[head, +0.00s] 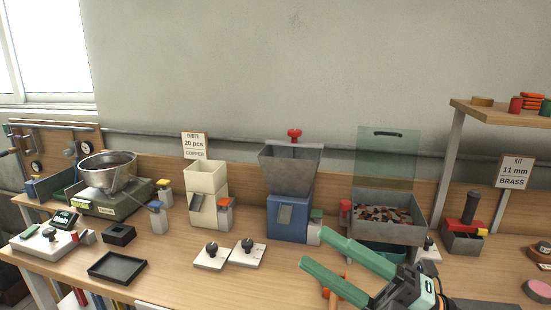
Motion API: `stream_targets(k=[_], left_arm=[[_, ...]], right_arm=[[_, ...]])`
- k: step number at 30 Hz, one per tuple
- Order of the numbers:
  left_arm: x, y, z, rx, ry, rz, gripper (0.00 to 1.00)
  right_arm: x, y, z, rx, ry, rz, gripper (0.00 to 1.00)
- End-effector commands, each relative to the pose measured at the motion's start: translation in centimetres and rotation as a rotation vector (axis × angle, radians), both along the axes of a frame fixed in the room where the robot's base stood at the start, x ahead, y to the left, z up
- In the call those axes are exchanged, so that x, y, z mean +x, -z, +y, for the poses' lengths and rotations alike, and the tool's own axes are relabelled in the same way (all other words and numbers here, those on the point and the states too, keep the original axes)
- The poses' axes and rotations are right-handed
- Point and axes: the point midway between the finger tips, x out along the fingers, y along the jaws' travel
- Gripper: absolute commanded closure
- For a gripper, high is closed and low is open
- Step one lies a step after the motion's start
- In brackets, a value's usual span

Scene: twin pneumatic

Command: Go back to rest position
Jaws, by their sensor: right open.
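My right gripper (330,262) comes in from the lower right in the head view. Its two green fingers are spread apart with nothing between them. It is above the front of the workbench, in front of the blue hopper machine (288,218) and the grey bin of small brown parts (415,232). An orange-handled tool (335,290) lies on the bench below the fingers, partly hidden by them. My left gripper is not in view.
The wooden bench (190,280) carries a metal bowl feeder (108,172), a cream hopper (207,195), two white plates with black knobs (247,252), a black tray (117,267) and a scale (42,242). A shelf (500,112) stands at the right.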

Motion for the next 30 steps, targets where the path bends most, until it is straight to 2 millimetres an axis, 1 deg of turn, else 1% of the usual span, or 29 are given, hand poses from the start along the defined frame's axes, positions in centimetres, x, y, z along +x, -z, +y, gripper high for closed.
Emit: stream_targets(k=[1, 2, 4, 5, 7, 8, 9, 11, 12, 14, 15, 17, 18, 20, 21, 24, 27, 30], left_arm=[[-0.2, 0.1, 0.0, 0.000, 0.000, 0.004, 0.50], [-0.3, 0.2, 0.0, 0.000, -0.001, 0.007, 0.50], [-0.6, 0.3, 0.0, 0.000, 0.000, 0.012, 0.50], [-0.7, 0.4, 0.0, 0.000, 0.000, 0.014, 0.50], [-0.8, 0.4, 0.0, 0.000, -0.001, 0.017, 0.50], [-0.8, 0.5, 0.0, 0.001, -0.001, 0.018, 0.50], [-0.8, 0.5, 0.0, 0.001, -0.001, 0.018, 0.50], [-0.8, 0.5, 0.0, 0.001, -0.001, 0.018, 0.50], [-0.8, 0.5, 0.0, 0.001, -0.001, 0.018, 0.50], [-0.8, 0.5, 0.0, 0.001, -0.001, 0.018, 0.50], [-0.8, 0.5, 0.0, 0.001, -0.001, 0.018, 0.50], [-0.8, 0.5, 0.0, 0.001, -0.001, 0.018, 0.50], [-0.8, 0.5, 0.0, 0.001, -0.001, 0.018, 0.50], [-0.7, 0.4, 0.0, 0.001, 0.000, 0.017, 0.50], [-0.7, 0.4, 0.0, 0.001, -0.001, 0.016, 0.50], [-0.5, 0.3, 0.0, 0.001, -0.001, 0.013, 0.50], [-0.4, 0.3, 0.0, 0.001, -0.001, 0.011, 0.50], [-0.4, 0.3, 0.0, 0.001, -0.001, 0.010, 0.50]], right_arm=[[0.8, -0.6, -1.3, 0.127, 0.058, 0.056, 0.42], [1.3, -0.8, -2.2, 0.196, 0.098, 0.090, 0.42], [2.8, -0.6, -4.7, 0.348, 0.202, 0.183, 0.42], [3.5, -0.2, -5.8, 0.406, 0.250, 0.228, 0.42], [4.9, 1.5, -8.5, 0.530, 0.370, 0.345, 0.42], [5.4, 2.6, -9.7, 0.576, 0.424, 0.401, 0.42], [5.9, 4.3, -11.2, 0.633, 0.495, 0.481, 0.42], [6.4, 7.4, -13.3, 0.702, 0.608, 0.608, 0.42], [6.4, 9.8, -14.5, 0.738, 0.683, 0.700, 0.42], [5.9, 13.7, -16.0, 0.779, 0.794, 0.846, 0.42], [5.3, 16.5, -16.8, 0.795, 0.866, 0.949, 0.42], [3.7, 20.7, -17.6, 0.803, 0.970, 1.109, 0.42], [2.3, 23.3, -17.8, 0.798, 1.029, 1.214, 0.42], [0.2, 26.6, -17.9, 0.780, 1.104, 1.356, 0.42], [-1.2, 28.3, -17.9, 0.764, 1.144, 1.438, 0.42], [-4.5, 31.7, -17.4, 0.717, 1.214, 1.613, 0.42], [-7.5, 34.1, -16.7, 0.663, 1.264, 1.761, 0.42], [-10.5, 35.9, -16.0, 0.607, 1.298, 1.893, 0.42]])
